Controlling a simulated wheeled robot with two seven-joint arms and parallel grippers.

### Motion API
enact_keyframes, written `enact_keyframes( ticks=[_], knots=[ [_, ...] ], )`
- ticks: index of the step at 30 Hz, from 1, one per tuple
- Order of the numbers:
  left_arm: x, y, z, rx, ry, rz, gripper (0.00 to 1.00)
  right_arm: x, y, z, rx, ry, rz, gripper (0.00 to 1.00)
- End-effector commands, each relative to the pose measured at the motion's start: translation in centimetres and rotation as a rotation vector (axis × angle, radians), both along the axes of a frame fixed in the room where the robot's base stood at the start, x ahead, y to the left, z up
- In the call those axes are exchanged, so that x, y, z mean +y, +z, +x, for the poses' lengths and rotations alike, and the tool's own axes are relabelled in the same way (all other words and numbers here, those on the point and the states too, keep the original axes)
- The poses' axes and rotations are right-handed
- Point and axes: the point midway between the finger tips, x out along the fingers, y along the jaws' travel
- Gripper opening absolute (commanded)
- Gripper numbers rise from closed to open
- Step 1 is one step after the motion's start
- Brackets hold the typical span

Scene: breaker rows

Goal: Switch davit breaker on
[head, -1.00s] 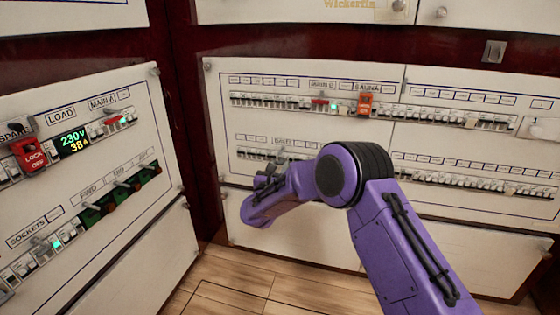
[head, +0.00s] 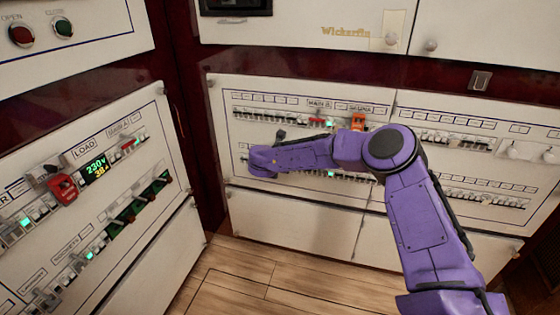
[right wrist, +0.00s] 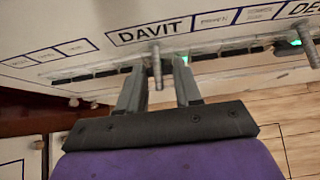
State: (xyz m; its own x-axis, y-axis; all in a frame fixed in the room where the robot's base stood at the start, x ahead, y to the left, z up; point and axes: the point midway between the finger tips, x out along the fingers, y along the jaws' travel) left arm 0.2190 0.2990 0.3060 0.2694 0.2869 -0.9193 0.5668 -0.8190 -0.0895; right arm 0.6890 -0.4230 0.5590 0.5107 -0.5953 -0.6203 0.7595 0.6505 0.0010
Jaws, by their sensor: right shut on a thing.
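The DAVIT label (right wrist: 151,32) shows on the white panel in the right wrist view. Below it a metal breaker lever (right wrist: 156,50) sticks out toward the camera. My right gripper (right wrist: 158,68) has one finger on each side of this lever and is shut on it. A green light (right wrist: 184,60) shows beside the right finger. In the head view my right forearm and wrist cover part of the lower breaker row, and the davit breaker and fingertips cannot be made out there. My left gripper is not in view.
The right-hand panel (head: 290,207) carries two breaker rows, with an orange-red lockout (head: 358,121) on the upper row. Another green-lit breaker (right wrist: 296,43) stands right of the davit.

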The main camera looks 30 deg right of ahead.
Motion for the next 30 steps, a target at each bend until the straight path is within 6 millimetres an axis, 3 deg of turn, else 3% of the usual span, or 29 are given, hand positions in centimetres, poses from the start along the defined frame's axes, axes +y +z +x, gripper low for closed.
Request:
enact_keyframes(
  ticks=[6, 21, 22, 24, 30],
  knots=[
    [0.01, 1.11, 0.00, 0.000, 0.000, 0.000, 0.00, -0.15, 0.16, 0.00, 0.041, -0.002, 0.045, 0.04],
    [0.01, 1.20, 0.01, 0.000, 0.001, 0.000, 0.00, -0.20, 0.09, 0.03, 0.051, -0.004, 0.057, 0.04],
    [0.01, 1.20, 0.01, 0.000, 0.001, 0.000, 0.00, -0.21, 0.10, 0.03, 0.051, -0.004, 0.057, 0.40],
    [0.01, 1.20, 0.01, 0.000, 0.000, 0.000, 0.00, -0.21, 0.12, 0.04, 0.050, -0.004, 0.056, 0.60],
    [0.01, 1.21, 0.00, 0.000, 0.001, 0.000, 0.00, -0.21, 0.20, 0.09, 0.049, -0.003, 0.056, 0.60]
  ],
)
